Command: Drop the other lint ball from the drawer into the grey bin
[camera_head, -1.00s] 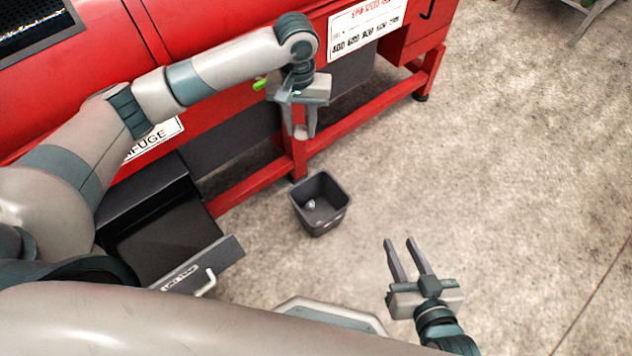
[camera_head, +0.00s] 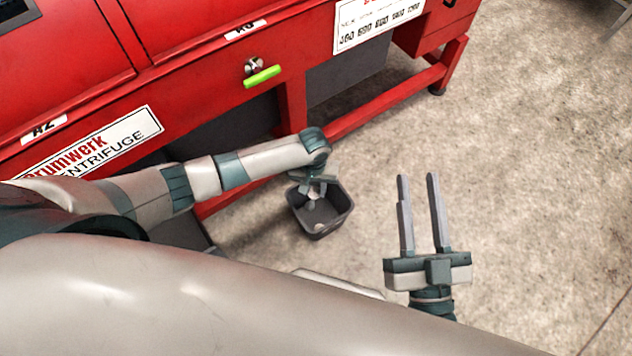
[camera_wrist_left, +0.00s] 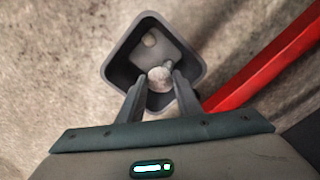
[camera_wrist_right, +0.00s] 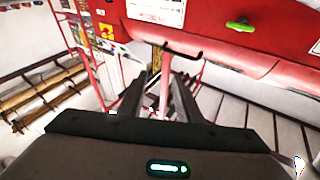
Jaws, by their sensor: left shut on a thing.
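The grey bin (camera_head: 340,222) stands on the floor in front of the red machine; it also shows in the left wrist view (camera_wrist_left: 192,52). My left gripper (camera_head: 315,193) points down over the bin's mouth. In the left wrist view its fingers (camera_wrist_left: 160,88) are shut on a pale grey lint ball (camera_wrist_left: 159,77), seen against the bin's inside. Another pale ball (camera_wrist_left: 150,40) appears to lie in the bin. My right gripper (camera_head: 420,178) is open and empty, over bare floor to the right of the bin. The drawer is mostly hidden behind my left arm and body.
The red centrifuge machine (camera_head: 215,60) spans the back left, with a lower red frame rail (camera_head: 385,105) behind the bin. A green-handled latch (camera_head: 262,76) sits on its front. The concrete floor (camera_head: 530,150) on the right is clear.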

